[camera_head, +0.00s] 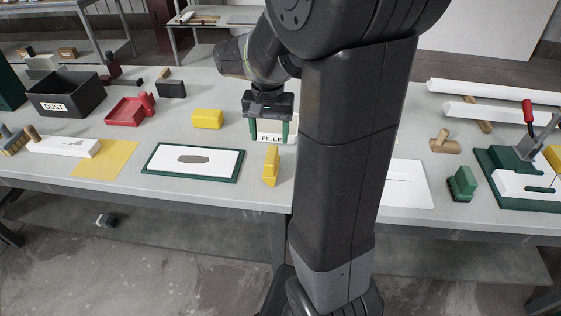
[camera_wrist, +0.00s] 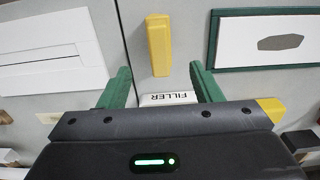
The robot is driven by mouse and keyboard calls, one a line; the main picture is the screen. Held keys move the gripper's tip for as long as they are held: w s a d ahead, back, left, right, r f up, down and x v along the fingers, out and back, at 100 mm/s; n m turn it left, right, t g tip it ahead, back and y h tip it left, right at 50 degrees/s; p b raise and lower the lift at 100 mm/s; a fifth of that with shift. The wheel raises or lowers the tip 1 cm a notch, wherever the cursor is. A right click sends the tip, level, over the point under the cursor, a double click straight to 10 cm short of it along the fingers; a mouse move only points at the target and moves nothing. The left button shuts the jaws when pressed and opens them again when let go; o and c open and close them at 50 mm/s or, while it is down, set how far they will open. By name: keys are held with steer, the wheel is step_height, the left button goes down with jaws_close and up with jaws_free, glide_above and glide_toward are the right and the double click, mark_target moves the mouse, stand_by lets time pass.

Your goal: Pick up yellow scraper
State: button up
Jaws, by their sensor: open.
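The yellow scraper (camera_head: 271,167) is a narrow yellow piece on the grey table, just right of the green-framed board. In the wrist view the scraper (camera_wrist: 159,44) lies ahead of the fingers, lengthwise between their lines, clear of both. My gripper (camera_head: 269,138) is open with two green fingers, behind the scraper in the head view. In the wrist view my gripper (camera_wrist: 162,75) has nothing clamped between its fingers. A white tub labelled FILLER (camera_wrist: 168,99) shows between the fingers, partly hidden by the gripper body.
A yellow block (camera_head: 207,119) stands left of the gripper. The green-framed board (camera_head: 150,169) carries a white panel with a grey patch. Further left are a red tray (camera_head: 124,112) and a black DUST bin (camera_head: 88,100). My arm hides part of the table right of the scraper.

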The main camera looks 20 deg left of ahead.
mark_target(270, 156)
step_height(270, 156, down, 7)
steer(key=shift+s+r, duration=0.1)
steer(key=shift+w+f+p, duration=0.15)
steer(key=shift+f+p, duration=0.05)
steer(key=shift+f, duration=1.15)
steer(key=shift+w+f+p, duration=0.15)
steer(key=shift+f+p, duration=0.05)
steer(key=shift+f, duration=1.15)
steer(key=c, duration=1.1)
steer(key=shift+r, duration=0.15)
step_height(270, 156, up, 10)
steer(key=shift+f, duration=0.1)
steer(key=o, duration=0.4)
steer(key=shift+c, duration=1.1)
